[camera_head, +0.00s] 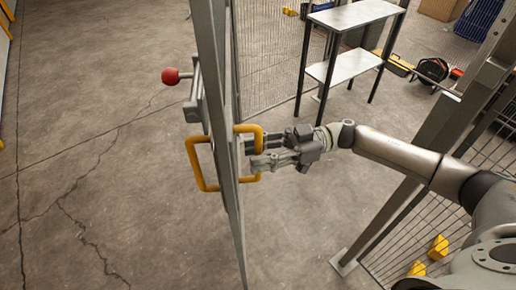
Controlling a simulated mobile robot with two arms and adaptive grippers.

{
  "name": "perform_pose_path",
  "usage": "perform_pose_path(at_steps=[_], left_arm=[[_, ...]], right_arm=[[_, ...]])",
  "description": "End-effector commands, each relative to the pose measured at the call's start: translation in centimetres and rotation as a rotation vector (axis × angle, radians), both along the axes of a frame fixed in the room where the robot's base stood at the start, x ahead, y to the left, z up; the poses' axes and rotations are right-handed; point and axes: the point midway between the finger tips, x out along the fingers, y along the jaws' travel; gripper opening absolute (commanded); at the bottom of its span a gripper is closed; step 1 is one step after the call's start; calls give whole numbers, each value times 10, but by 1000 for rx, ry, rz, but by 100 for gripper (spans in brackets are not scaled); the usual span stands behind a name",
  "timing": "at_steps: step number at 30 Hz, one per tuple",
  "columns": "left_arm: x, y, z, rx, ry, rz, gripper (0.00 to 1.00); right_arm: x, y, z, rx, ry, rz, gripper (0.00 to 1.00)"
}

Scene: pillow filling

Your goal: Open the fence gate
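The fence gate (222,130) stands upright and is seen nearly edge-on in the middle of the view. A yellow handle (200,178) sticks out on its left side, and a second yellow handle (249,128) on its right side. A red ball knob (171,76) sits on a metal latch (194,98) on the gate's left side. My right gripper (256,152) reaches in from the right with its fingers at the right-hand handle. The fingers look spread apart and partly cover the handle; whether they touch it is unclear. My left gripper is not in view.
A metal post (400,195) on a floor plate and mesh fence stand at the right, near my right arm. A two-level table (354,17) stands behind. Yellow blocks (438,246) lie at lower right. The cracked concrete floor (100,150) at left is clear.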

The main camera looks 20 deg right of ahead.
Motion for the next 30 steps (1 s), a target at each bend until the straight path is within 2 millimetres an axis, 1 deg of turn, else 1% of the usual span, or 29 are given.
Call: perform_pose_path(at_steps=[8, 9, 15, 18, 26, 30], left_arm=[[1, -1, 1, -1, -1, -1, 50], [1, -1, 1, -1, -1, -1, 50], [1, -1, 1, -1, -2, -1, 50], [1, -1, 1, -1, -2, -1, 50], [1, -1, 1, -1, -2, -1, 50], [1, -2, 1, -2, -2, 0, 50]], right_arm=[[0, 2, 0, 0, -1, 0, 37], [0, 2, 0, 0, -1, 0, 36], [0, 2, 0, 0, -1, 0, 10], [0, 2, 0, 0, -1, 0, 0], [0, 2, 0, 0, -1, 0, 0], [2, 6, 0, 1, -1, -4, 0]])
